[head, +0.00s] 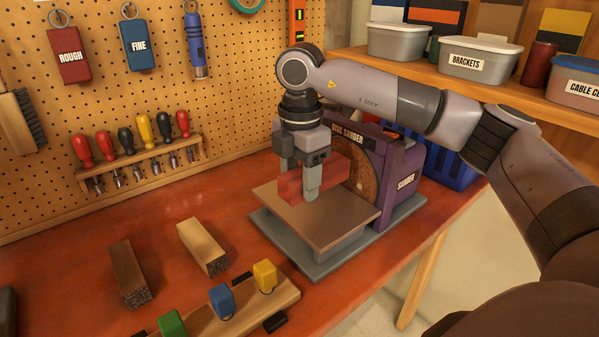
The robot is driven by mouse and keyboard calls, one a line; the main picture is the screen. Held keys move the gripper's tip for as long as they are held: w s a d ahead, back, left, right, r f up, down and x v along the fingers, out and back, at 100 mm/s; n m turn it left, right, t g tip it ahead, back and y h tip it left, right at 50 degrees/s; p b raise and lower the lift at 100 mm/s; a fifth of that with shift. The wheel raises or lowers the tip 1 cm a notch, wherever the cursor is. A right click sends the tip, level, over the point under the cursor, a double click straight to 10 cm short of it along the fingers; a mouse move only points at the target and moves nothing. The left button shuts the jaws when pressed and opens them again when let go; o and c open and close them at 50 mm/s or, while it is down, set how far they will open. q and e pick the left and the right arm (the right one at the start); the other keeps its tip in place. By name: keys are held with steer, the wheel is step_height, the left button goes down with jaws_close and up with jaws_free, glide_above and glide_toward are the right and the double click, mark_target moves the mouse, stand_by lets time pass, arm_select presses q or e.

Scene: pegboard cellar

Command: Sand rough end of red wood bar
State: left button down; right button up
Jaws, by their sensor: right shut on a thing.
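My right gripper (300,182) points down over the sander's brown work table (318,222) and is shut on the red wood bar (334,174). The bar lies level, just over or on that table; I cannot tell which. Its right end is at the brown round disc (365,188) of the purple disc sander (399,180). It looks very close to the disc or touching it; the contact and the end face are hidden. The gripper's fingers cover the middle of the bar. My left gripper is not in view.
A dark wood bar (128,271) and a pale wood bar (203,246) with rough ends lie on the red bench. A wooden rack with green, blue (222,300) and yellow (264,276) pieces is at the front. A blue crate (452,170) stands behind the sander.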

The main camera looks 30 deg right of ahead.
mark_target(323, 212)
steer(key=shift+d+f, duration=0.1)
steer(key=shift+f, duration=0.55)
step_height(323, 212, down, 4)
steer(key=shift+d+f+b, duration=0.15)
steer(key=shift+f+b, duration=0.05)
steer(key=shift+b, duration=1.05)
steer(key=shift+w+d+f, duration=0.1)
steer(key=shift+d+f, duration=0.25)
steer(key=shift+d, duration=0.35)
steer(key=shift+w+d, duration=0.1)
steer(key=shift+d, duration=1.45)
steer(key=shift+s+d, duration=0.2)
steer(key=shift+s, duration=0.4)
steer(key=shift+w+a+p, duration=0.1)
steer(key=shift+w+p, duration=0.3)
steer(key=shift+w, duration=0.25)
steer(key=shift+s, duration=0.65)
steer(key=shift+w, duration=0.2)
